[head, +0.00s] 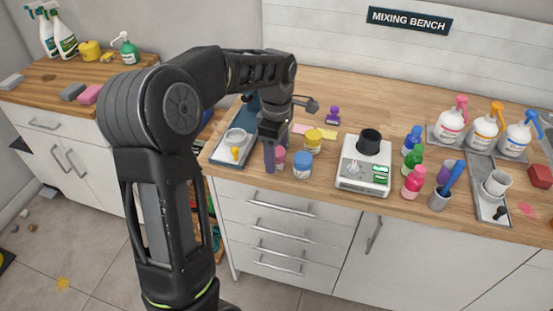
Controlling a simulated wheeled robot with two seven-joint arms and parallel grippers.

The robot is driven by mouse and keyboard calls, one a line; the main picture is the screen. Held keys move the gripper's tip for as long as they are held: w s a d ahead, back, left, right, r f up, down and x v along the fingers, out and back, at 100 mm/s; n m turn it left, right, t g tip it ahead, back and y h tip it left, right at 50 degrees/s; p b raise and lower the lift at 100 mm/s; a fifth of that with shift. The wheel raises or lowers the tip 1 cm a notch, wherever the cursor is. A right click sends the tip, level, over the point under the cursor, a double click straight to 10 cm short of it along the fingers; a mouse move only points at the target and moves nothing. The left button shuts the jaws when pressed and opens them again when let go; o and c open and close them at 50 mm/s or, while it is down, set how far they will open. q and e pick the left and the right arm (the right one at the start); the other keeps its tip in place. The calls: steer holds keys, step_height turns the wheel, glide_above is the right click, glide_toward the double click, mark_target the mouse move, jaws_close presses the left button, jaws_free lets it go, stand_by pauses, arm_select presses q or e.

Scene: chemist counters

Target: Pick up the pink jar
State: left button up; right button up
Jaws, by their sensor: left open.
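The pink jar (279,160) stands on the wooden counter near its front edge, left of a blue-lidded jar (302,165) and in front of a yellow-lidded jar (313,140). My left gripper (273,146) is open, reaching down at the jar's left side and partly covering it. One finger overlaps the jar's left edge in the picture; I cannot tell whether it touches. My right gripper is not in view.
A grey tray (222,163) with a white mortar lies left of the gripper. A white scale (363,178) stands to the right, then several coloured bottles and pump dispensers (449,127). A purple stamp (332,116) stands behind.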

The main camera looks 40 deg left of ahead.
arm_select(q)
steer(key=shift+c, duration=0.4)
steer(key=c, duration=1.4)
